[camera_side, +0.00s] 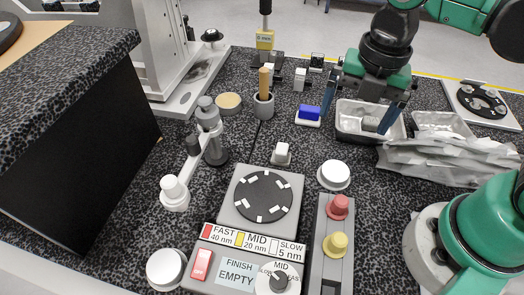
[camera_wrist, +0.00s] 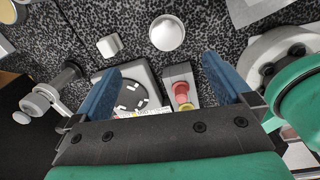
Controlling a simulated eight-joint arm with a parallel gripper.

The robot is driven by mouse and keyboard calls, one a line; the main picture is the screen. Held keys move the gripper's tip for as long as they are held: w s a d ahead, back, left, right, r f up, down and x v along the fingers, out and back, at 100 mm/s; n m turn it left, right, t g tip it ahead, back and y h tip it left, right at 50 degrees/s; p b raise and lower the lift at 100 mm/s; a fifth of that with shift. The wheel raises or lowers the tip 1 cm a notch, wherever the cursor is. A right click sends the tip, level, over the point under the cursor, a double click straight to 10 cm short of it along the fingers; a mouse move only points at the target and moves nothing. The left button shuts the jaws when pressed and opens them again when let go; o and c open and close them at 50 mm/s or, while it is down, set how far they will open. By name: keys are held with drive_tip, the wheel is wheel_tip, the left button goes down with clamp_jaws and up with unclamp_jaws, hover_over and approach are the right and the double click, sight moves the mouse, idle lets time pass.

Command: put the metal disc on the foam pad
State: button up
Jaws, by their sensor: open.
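My gripper (camera_side: 355,125) hangs over the shallow metal tray (camera_side: 343,130) at the back right, with its two blue fingers spread and nothing seen between them. The wrist view also shows my open gripper (camera_wrist: 162,63). A small grey piece (camera_side: 370,124) lies in the tray, close to the right finger; I cannot tell whether it is metal or foam. A flat tan round piece (camera_side: 228,101) with a pale rim lies at the back left. I cannot say for certain which thing is the metal disc or the foam pad.
A grey machine with a dark round plate (camera_side: 262,196) stands in the middle. Red (camera_side: 338,207) and yellow (camera_side: 336,245) knobs are right of it.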

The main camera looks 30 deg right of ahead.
drive_tip(key=w+d+m+t, duration=0.2)
drive_tip(key=m+t, duration=0.1)
drive_tip(key=m, duration=0.9)
drive_tip(key=w+d+r+m+t, duration=0.1)
drive_tip(key=w+d+m+t, duration=0.1)
drive_tip(key=m, duration=1.1)
drive_tip(key=shift+d+t, duration=0.45)
drive_tip(key=shift+t, duration=0.25)
